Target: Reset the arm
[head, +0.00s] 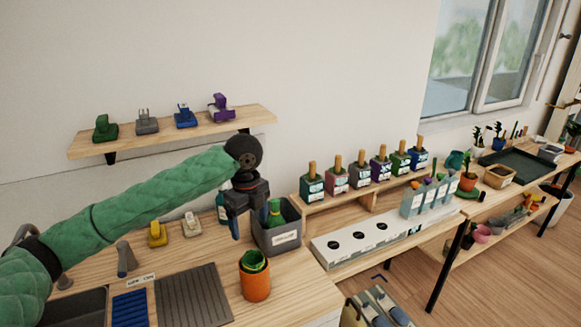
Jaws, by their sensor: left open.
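My left arm, in a green padded sleeve, reaches in from the left in the head view. My left gripper (236,222) points down over the wooden counter, just left of a grey labelled bin (281,239). It is open, and I see nothing held in it. The bin has a green-topped item standing in it. My right gripper is not in view.
An orange cup (255,286) stands on the counter in front of the gripper. A dark ribbed mat (193,296) lies to the left. A wall shelf (170,132) holds several small objects above the arm. Several labelled boxes stand on a riser to the right.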

